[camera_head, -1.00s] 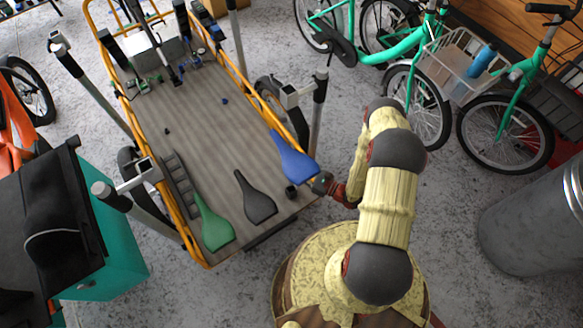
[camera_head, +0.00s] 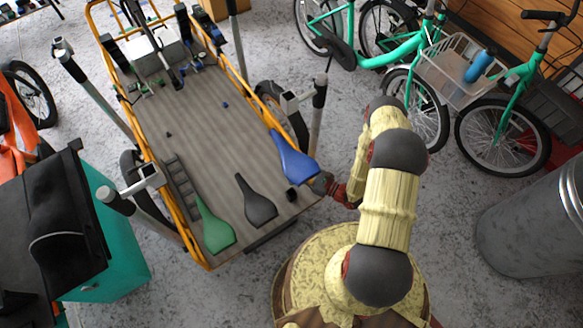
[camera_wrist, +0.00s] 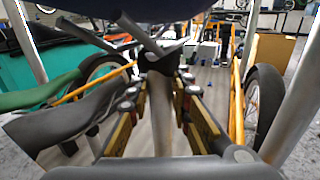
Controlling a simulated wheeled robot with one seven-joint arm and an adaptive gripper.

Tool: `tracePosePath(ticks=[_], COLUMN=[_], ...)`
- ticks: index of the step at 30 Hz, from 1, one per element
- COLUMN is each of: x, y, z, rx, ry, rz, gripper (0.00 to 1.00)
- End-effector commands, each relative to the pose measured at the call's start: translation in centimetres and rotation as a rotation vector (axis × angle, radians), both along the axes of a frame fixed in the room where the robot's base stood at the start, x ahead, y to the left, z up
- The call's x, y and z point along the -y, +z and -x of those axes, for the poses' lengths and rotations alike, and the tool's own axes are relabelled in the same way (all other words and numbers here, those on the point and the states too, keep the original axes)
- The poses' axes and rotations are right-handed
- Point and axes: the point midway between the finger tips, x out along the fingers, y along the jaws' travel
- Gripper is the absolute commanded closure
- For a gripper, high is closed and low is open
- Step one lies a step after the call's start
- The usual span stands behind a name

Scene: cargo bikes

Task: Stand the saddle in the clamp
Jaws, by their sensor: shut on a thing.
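The blue saddle (camera_head: 292,157) is at the right front corner of the flat grey bed (camera_head: 200,120), nose toward the back. My gripper (camera_head: 319,184) is at its rear end and appears shut on it. In the wrist view my gripper's fingers (camera_wrist: 160,105) close around a slim stem, and a dark blue shape (camera_wrist: 90,8) hangs over them. A black saddle (camera_head: 256,202) and a green saddle (camera_head: 213,228) lie to the left at the front edge. Which fitting is the clamp, I cannot tell.
A small black cup-like part (camera_head: 291,194) sits by the blue saddle. A post with a bracket (camera_head: 300,98) stands right of the bed. A black ladder-like strip (camera_head: 181,186) lies at the left. Bikes stand at the back right. The bed's middle is mostly clear.

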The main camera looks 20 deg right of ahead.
Motion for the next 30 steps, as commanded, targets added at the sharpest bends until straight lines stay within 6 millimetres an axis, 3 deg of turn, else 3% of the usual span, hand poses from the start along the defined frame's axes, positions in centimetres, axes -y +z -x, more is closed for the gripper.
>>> tracePosePath(ticks=[21, 30], x=[0.0, 0.0], y=[2.5, 2.7], z=[0.0, 0.0], rx=[0.002, 0.002], ry=[0.000, 0.000], rz=[-0.001, -0.001], gripper=[1.00, 1.00])
